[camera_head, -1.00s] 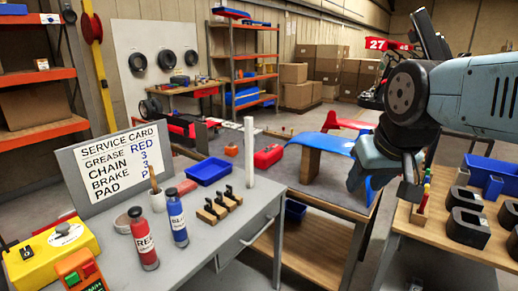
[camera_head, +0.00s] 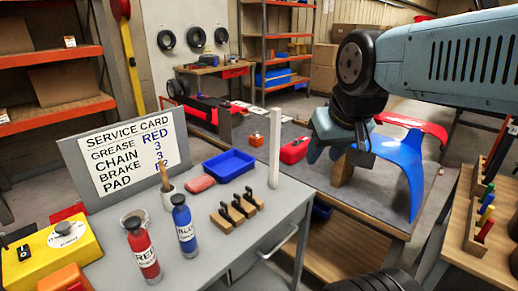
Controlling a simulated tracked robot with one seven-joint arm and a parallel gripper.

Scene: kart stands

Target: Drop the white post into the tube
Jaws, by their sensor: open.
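The white post (camera_head: 274,148) stands upright on the grey table (camera_head: 215,262), near its far right edge. My gripper (camera_head: 338,152) hangs to the right of the post and apart from it, in front of the blue curved panel. It is open, and nothing shows between its jaws. I cannot pick out the tube for certain in this view. A small cup (camera_head: 168,195) with a brush-like stick in it stands on the table, left of the blue tray.
The grey table also holds a blue tray (camera_head: 229,166), wooden blocks with black hooks (camera_head: 236,211), a red bottle (camera_head: 141,247), a blue bottle (camera_head: 184,228), a yellow box (camera_head: 50,257) and a service card (camera_head: 128,158). A blue panel (camera_head: 400,170) stands on the table behind.

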